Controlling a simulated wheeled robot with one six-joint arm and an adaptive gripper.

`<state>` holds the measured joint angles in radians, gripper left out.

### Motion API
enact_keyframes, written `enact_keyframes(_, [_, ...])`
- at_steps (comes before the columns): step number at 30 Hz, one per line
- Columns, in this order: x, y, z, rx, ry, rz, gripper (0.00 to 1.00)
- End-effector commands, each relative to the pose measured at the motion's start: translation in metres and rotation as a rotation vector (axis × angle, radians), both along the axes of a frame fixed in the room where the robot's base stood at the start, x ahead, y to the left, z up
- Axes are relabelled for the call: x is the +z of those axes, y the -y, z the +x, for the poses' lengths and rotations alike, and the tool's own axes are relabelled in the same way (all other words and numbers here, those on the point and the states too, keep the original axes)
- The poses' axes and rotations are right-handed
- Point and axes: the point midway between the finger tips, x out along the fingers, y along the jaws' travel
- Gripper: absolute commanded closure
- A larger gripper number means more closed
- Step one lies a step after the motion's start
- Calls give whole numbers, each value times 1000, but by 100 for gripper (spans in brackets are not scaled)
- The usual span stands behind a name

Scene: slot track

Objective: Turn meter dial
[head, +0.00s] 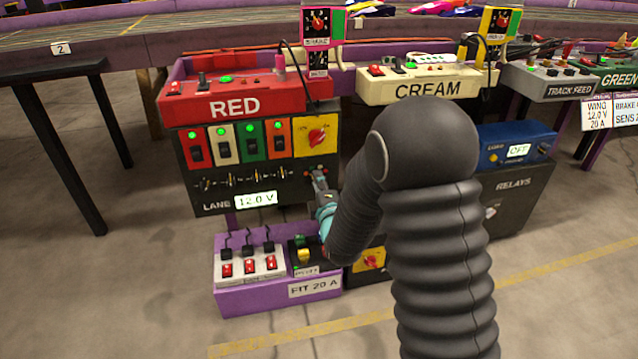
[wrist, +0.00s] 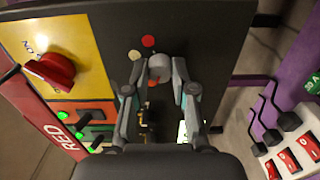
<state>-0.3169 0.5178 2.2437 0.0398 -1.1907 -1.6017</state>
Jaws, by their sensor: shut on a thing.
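The meter dial is a small round grey knob (wrist: 159,66) on the dark front panel (wrist: 205,20) of the RED unit. In the wrist view my gripper (wrist: 158,76) has one finger on each side of the knob and is shut on it. A red mark and a pale mark sit on the panel just beyond the knob, and a red spot shows on its near edge. In the head view my gripper (head: 319,182) is at the panel's right side and hides most of the dial. The LANE display (head: 255,199) on the same panel reads 12.0 V.
A yellow plate with a red rotary switch (head: 317,136) is just above the dial. Several rocker switches (head: 222,145) are to its left. A purple box (head: 228,297) with levers stands below. The blue-topped RELAYS box (head: 515,190) is to the right, partly behind my arm.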

Motion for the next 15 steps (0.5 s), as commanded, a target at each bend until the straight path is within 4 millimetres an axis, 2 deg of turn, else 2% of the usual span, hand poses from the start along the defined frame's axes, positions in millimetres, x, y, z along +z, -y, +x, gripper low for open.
enact_keyframes(6, [2, 0, 1, 0, 5, 1, 100])
enact_keyframes(7, [2, 0, 1, 0, 5, 1, 70])
enact_keyframes(9, [2, 0, 1, 0, 4, 1, 52])
enact_keyframes(10, [2, 0, 1, 0, 4, 2, 50])
enact_keyframes(15, [1, 0, 0, 0, 2, 2, 50])
